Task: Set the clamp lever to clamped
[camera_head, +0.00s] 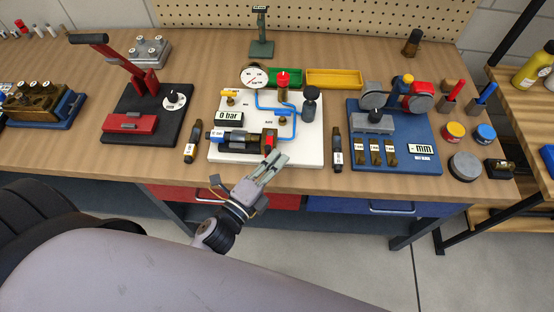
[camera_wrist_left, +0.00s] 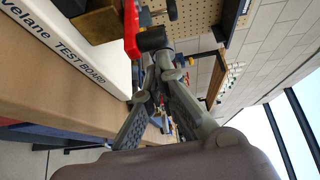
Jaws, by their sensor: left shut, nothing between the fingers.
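The white test board (camera_head: 312,152) lies on the bench. A red lever (camera_head: 268,143), which looks like the clamp lever, stands at its front beside a brown block (camera_head: 270,134) and a dark tube (camera_head: 238,136). In the left wrist view the red lever (camera_wrist_left: 131,32) is upright in the picture, next to a black round end (camera_wrist_left: 153,39). My left gripper (camera_head: 278,158) is shut and empty, at the board's front edge just below and right of the lever. In the left wrist view its fingertips (camera_wrist_left: 162,58) are close to the black end; contact cannot be told.
A red-handled press (camera_head: 130,70) is further left, a blue fixture (camera_head: 425,150) further right. A gauge (camera_head: 255,76) and blue tubing (camera_head: 290,110) rise on the board.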

